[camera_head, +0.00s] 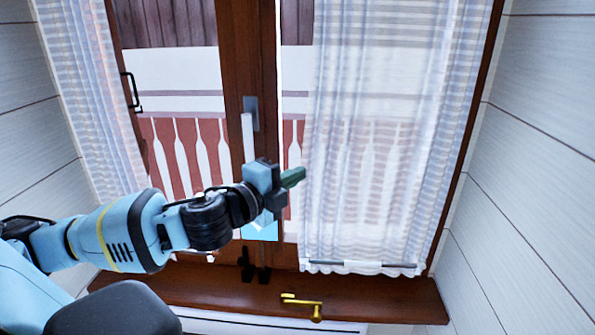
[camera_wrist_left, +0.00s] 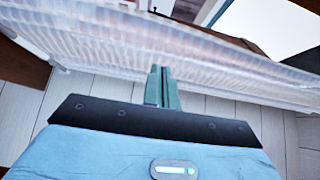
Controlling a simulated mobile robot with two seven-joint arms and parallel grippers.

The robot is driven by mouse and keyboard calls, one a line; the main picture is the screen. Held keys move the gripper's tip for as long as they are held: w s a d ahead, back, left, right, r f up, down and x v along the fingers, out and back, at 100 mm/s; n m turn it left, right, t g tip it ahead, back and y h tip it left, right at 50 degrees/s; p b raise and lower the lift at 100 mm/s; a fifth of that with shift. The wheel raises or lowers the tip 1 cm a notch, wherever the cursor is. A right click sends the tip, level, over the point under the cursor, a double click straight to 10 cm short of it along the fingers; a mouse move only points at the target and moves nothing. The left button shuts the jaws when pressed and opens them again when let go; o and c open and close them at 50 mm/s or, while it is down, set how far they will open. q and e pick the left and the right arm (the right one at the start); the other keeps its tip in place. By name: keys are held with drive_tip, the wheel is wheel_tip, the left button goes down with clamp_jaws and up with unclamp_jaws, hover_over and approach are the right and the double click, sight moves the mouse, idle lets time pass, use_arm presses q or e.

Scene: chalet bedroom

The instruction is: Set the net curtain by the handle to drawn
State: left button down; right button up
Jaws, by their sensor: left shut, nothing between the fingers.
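A sheer net curtain (camera_head: 385,150) hangs over the right pane, with a thin dark bar with a pale middle (camera_head: 360,266) along its bottom edge. Another net curtain (camera_head: 88,100) hangs bunched at the far left. A black upright handle (camera_head: 132,92) shows beside that curtain's inner edge; I cannot tell what it is fixed to. My left gripper (camera_head: 292,178) is shut and empty in front of the window's middle, left of the right curtain. In the left wrist view its closed fingers (camera_wrist_left: 163,88) point at net fabric (camera_wrist_left: 150,50); contact cannot be told. My right gripper is not in view.
A white window handle (camera_head: 247,135) stands on the brown middle post, just behind my left gripper. A brass crank (camera_head: 305,304) sits at the front of the wooden sill (camera_head: 380,292). Pale plank walls (camera_head: 540,160) close in both sides.

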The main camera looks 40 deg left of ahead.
use_arm(q)
drive_tip(key=w+a+p, duration=0.1)
drive_tip(key=w+a, duration=0.1)
drive_tip(key=w, duration=0.5)
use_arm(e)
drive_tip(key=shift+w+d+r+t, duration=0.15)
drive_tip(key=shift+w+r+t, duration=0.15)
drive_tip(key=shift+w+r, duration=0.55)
use_arm(q)
drive_tip(key=shift+w+a, duration=0.1)
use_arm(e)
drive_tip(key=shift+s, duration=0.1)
